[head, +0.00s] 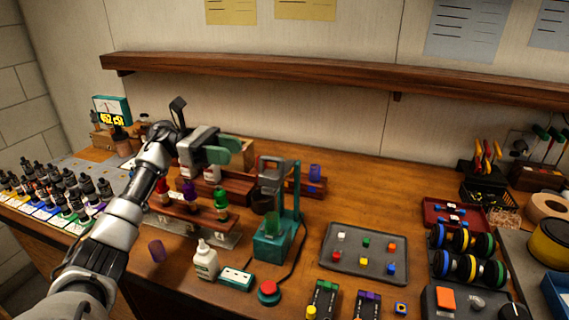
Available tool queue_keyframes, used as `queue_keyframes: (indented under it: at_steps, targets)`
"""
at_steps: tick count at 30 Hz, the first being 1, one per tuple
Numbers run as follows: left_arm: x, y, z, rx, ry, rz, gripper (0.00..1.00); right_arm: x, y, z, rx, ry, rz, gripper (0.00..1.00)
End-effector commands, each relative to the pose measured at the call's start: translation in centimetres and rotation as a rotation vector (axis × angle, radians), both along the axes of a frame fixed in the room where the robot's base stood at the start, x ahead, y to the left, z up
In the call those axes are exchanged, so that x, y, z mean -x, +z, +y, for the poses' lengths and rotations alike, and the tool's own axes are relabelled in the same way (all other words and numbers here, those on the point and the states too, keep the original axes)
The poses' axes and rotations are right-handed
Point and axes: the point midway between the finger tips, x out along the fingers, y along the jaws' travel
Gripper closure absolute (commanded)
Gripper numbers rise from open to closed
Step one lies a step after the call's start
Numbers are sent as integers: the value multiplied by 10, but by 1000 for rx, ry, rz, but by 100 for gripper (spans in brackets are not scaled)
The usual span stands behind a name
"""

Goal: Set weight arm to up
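A teal bench device (270,246) stands mid-table with an upright post and a grey arm (277,180) at its top. This grey arm looks like the weight arm; it sits over a small green cylinder (271,223), and its exact position is hard to tell. My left gripper (232,149), with green fingertips, is in the air to the upper left of the device, apart from it. Its fingers look spread, with nothing visible between them. My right gripper is not in view.
A wooden rack (192,225) with coloured parts stands left of the device. A white bottle (205,262), a red button (269,291) and a grey tray (364,250) are close by. Bottles crowd the left, wheels the right. A wooden shelf (300,70) runs above the table.

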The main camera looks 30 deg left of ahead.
Motion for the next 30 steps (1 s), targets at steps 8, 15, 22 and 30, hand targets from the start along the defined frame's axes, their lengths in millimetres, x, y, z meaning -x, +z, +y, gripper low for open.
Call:
queue_keyframes:
  at_steps: [8,15,22,30]
  targets:
    - [-9,5,-41,0,-6,1,62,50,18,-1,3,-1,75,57]
    - [-18,4,-83,2,-5,1,62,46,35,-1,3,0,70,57]
    - [-23,2,-102,1,-2,1,62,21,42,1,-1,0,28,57]
    - [-24,1,-104,1,-1,2,62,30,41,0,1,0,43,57]
